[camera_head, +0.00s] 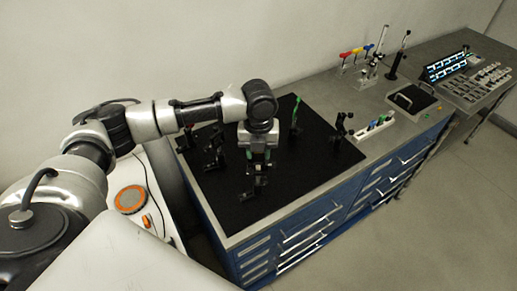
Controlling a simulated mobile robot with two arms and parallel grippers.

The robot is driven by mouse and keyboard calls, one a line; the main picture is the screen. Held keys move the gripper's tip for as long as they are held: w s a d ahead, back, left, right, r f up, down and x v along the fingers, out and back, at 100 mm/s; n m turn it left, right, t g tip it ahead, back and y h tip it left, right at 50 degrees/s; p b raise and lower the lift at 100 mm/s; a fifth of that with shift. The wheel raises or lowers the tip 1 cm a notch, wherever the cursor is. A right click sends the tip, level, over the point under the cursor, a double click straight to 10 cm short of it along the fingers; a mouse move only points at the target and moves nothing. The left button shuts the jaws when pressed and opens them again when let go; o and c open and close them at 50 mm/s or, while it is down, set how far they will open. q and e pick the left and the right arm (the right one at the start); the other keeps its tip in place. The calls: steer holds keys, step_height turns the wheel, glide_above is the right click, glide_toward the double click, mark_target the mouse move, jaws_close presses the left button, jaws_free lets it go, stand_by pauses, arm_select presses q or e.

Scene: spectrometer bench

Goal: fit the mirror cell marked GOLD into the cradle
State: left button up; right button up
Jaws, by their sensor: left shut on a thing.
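My left gripper (258,167) points down over the black board (310,175) on the bench. It is shut on a small dark thing, mostly hidden by the fingers; I cannot read any marking on it, so I cannot tell whether it is the GOLD mirror cell. A dark mount (254,186) stands on the board just below the gripper. I cannot tell whether it is the cradle, or whether the held thing touches it. My right gripper is not in view.
Dark mounts (213,155) stand left of the gripper. A green-topped post (296,112) and another dark mount (340,128) stand to its right. A white rack (374,130) with coloured pieces and a black tray (411,99) lie farther right. The board's front right part is bare.

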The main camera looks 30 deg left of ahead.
arm_select(q)
steer(key=shift+f, duration=0.8)
steer(key=shift+r, duration=0.1)
steer(key=shift+r, duration=0.9)
steer(key=shift+a, duration=0.1)
steer(key=shift+f, duration=0.3)
steer(key=shift+f+b, duration=0.3)
steer(key=shift+f, duration=0.45)
steer(key=shift+r, duration=0.25)
steer(key=shift+r+p, duration=0.45)
steer(key=shift+r, duration=0.3)
